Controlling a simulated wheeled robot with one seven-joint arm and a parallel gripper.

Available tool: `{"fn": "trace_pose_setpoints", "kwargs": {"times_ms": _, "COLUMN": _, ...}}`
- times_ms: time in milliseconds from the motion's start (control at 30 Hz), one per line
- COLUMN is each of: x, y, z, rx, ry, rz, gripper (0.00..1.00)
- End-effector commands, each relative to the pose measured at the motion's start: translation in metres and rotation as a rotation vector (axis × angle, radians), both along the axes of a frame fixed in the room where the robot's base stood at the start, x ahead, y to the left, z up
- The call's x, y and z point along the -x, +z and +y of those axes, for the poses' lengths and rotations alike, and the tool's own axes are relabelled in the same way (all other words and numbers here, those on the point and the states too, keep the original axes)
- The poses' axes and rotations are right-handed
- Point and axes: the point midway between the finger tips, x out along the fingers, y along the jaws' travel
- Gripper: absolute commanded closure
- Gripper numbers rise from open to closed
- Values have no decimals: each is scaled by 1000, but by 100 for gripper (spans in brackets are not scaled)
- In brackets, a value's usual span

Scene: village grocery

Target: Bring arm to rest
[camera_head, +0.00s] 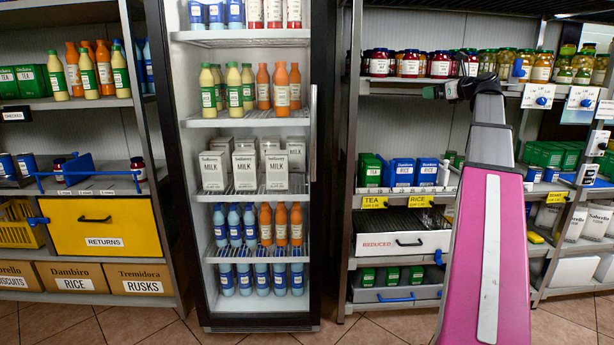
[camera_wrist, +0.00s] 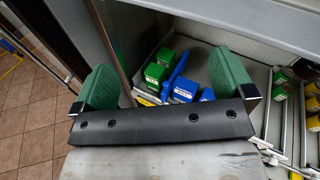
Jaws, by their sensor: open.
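My gripper (camera_wrist: 164,62) shows in the wrist view with its two green fingers wide apart. Nothing is held between them; the boxes seen there stand on a shelf beyond. In the head view my pink arm rises at the right, in front of the right shelf unit. Its dark end with a bit of green, my gripper (camera_head: 432,92), points left at the height of the upper jar shelf. The fingertips are too small to tell apart there.
A fridge (camera_head: 314,180) with bottles and milk cartons stands in the middle. A yellow RETURNS drawer (camera_head: 100,228) is at the left. Green tea boxes (camera_head: 370,170) and blue rice boxes (camera_head: 401,172) stand on the right unit, above a REDUCED drawer (camera_head: 380,245). Tiled floor is clear in front.

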Motion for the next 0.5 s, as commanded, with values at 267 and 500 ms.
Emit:
{"fn": "trace_pose_setpoints", "kwargs": {"times_ms": 267, "x": -9, "y": -102, "z": 38, "rx": 250, "ry": 60, "rz": 34, "gripper": 0}}
{"fn": "trace_pose_setpoints", "kwargs": {"times_ms": 500, "x": -3, "y": -233, "z": 93, "rx": 607, "ry": 212, "rz": 62, "gripper": 0}}
